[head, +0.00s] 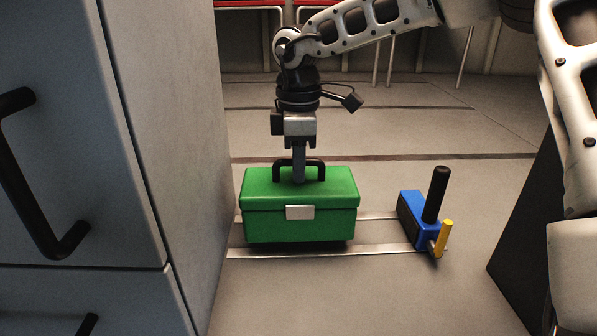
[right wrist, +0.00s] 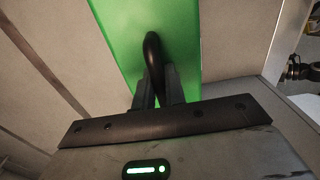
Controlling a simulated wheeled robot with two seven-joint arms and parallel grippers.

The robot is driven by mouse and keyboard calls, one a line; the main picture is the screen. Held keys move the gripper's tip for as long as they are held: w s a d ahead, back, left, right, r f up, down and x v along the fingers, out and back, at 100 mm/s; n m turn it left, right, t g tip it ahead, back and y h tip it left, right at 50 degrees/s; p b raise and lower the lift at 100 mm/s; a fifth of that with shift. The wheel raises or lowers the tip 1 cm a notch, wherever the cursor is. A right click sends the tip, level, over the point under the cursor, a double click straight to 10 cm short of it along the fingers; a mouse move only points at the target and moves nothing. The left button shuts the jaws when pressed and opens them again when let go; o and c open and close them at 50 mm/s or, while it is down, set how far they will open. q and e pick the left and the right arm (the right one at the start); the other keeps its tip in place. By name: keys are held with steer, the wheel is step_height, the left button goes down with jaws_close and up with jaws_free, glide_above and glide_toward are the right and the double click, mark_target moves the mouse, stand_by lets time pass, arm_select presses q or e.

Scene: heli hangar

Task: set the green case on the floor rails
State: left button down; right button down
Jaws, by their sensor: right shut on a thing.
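The green case (head: 300,220) with a pale latch is upright over the two metal floor rails (head: 378,250), just right of the grey cabinet. The front rail shows just in front of its lower edge, and the rear rail passes behind it. I cannot tell if its underside touches the rails. My right gripper (head: 299,172) points down from above and is shut on the case's black handle (head: 320,170). In the right wrist view, the fingers (right wrist: 160,92) close around the handle (right wrist: 153,55) above the green lid (right wrist: 190,35). My left gripper is not in view.
A grey cabinet (head: 170,120) with black handles stands close on the left. A blue block with a black grip and yellow knob (head: 425,220) sits at the rails' right end. Red-seated chairs (head: 250,5) are at the back. Floor behind the case is clear.

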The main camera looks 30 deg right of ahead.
steer(key=shift+w+f, duration=0.1)
steer(key=shift+f, duration=0.8)
steer(key=shift+f, duration=0.2)
steer(key=c, duration=1.5)
jaws_free()
steer(key=shift+o, duration=0.2)
step_height(320, 180, up, 12)
steer(key=shift+r+b, duration=0.2)
steer(key=shift+b, duration=0.1)
